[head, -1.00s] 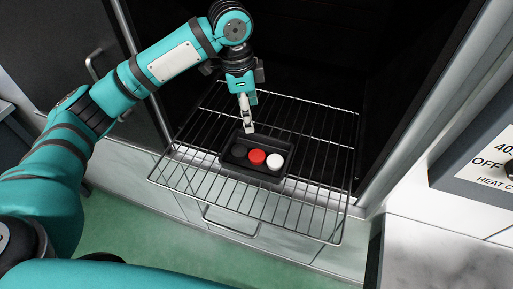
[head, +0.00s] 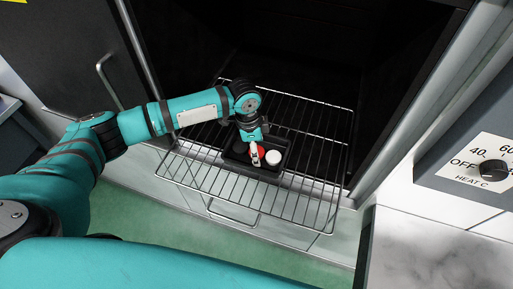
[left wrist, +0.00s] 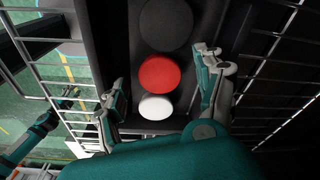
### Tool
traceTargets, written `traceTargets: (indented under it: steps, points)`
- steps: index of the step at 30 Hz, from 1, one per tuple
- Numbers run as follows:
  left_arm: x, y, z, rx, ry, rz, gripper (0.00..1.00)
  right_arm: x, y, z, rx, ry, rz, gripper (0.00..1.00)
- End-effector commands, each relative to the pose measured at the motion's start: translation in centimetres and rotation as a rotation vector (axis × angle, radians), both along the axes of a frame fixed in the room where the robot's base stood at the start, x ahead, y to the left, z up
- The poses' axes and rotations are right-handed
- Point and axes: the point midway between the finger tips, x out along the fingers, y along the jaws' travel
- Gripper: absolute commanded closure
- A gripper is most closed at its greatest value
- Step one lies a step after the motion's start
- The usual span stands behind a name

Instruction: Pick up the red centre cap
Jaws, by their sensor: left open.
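The red centre cap (left wrist: 159,76) lies in the dark tray (left wrist: 118,40), between a black cap (left wrist: 166,25) and a white cap (left wrist: 155,106). In the head view the red cap (head: 260,151) is partly hidden by my left gripper (head: 255,160). My left gripper is open, pointing down at the tray. In the left wrist view its fingers (left wrist: 162,92) stand apart on either side of the row of caps, with the red and white caps between them; contact cannot be told. A small teal arm of mine, seemingly the right, shows at the left with its gripper (left wrist: 68,99), too small to read.
The tray stands on a wire rack (head: 300,200) pulled out of a dark oven (head: 310,60). The white cap (head: 273,157) sits close to the red one. An open door (head: 70,60) is at the left, and a heat knob panel (head: 470,165) at the right.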

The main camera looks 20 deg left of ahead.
Motion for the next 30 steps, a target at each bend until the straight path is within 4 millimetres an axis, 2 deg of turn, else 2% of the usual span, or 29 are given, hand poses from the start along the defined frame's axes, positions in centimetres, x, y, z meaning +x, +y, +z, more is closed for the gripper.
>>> traceTargets:
  steps: [3, 8, 20, 30]
  points:
    - [0.00, -0.03, -0.52, 0.000, 0.000, 0.000, 0.29, -0.95, 0.15, 0.14, 0.001, 0.015, -0.001, 0.68]
    - [0.01, -0.05, -0.58, 0.000, 0.000, 0.000, 0.29, -1.12, 0.10, 0.04, 0.000, 0.017, -0.001, 0.68]
    - [0.02, -0.04, -0.52, 0.000, 0.000, 0.000, 0.79, -0.40, -0.42, 0.08, -0.006, 0.007, 0.001, 0.68]
    - [0.06, -0.04, -0.41, -0.001, -0.001, 0.000, 0.79, -0.31, -0.53, -0.05, -0.006, 0.005, 0.002, 0.68]
